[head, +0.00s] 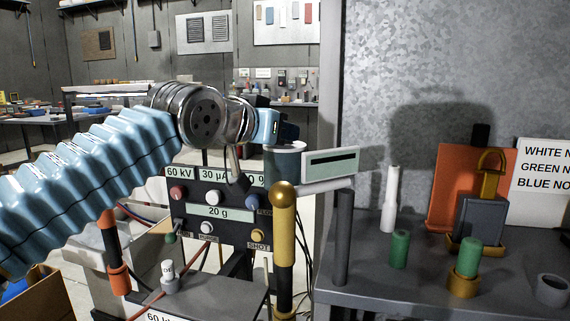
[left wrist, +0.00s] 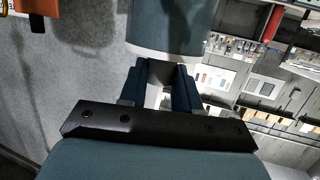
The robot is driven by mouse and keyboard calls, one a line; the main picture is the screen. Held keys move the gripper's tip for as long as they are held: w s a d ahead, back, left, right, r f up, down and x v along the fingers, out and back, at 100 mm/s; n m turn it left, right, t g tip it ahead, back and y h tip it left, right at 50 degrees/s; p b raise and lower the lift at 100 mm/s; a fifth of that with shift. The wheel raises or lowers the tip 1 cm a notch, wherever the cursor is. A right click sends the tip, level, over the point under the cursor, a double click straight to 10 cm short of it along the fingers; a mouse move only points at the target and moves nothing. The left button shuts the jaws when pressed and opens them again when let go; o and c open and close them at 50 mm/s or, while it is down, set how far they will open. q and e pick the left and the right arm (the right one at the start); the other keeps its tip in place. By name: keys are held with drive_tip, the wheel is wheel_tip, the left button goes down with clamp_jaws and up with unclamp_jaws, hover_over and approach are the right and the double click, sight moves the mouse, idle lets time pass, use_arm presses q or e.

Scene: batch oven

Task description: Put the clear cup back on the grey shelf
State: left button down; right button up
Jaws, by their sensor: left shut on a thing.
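My left gripper (head: 270,126) is at the centre of the head view, past the end of my pleated blue arm. In the left wrist view its fingers (left wrist: 162,88) are close together at a blue-grey cylinder (left wrist: 165,28), which looks like the cup. The same cylinder (head: 286,163) seems to show just below the gripper in the head view, partly in front of the black panel. I cannot tell how clear it is, and the contact is mostly hidden. The grey shelf (head: 405,291) is at the right, apart from the gripper. My right gripper is out of view.
A control panel (head: 214,213) is below the gripper.

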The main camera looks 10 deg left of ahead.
use_arm(q)
drive_tip(key=shift+r, duration=1.65)
drive_tip(key=shift+r, duration=0.1)
wheel_tip(320, 180, up, 7)
idle(0.5)
idle(0.3)
